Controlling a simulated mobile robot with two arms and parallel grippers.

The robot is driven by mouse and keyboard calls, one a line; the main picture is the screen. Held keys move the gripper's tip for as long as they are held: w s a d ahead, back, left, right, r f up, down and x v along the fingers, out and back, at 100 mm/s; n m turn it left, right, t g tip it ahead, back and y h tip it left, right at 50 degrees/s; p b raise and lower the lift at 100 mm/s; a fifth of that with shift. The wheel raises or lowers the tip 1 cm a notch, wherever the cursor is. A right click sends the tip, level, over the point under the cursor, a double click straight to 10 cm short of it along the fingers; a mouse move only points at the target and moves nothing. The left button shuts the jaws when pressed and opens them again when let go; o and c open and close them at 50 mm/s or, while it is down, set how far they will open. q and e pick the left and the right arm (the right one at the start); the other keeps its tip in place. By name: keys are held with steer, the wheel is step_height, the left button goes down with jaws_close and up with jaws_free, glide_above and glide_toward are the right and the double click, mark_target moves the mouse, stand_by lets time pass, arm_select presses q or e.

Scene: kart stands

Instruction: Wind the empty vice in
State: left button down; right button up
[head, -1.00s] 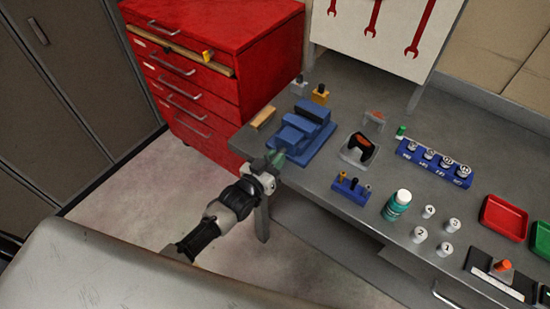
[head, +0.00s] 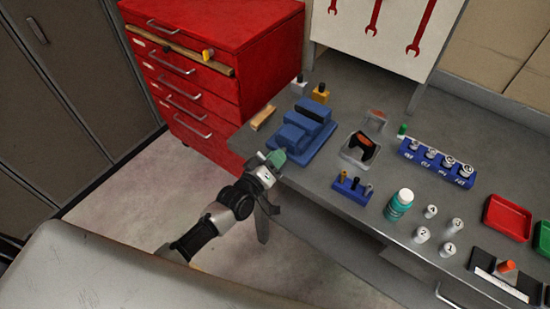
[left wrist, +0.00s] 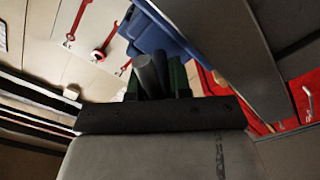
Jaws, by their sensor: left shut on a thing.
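The blue vice (head: 318,128) stands at the left front corner of the grey workbench. I see nothing between its jaws from here, but the gap is hard to make out. My left gripper (head: 275,158) is at the vice's front end, at the bench edge. In the left wrist view its green-lined fingers (left wrist: 156,78) are shut around a grey bar (left wrist: 149,75), which looks like the vice's handle. The blue vice body (left wrist: 160,32) shows just beyond. The gripper hides most of the handle in the head view. My right gripper is not in view.
On the bench (head: 310,185) are a grey bin (head: 358,152), a blue socket rack (head: 435,165), a small blue holder (head: 352,190), a green bottle (head: 398,206) and several white weights. Open floor lies left of the bench.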

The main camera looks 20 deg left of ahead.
arm_select(q)
steer(key=shift+s+f, duration=0.1)
stand_by(0.4)
steer(key=c, duration=1)
jaws_free()
steer(key=shift+c, duration=0.2)
steer(key=b+v, duration=0.1)
steer(key=v, duration=0.9)
steer(key=shift+s+b, duration=0.35)
steer(key=shift+b, duration=0.05)
steer(key=shift+a, duration=0.15)
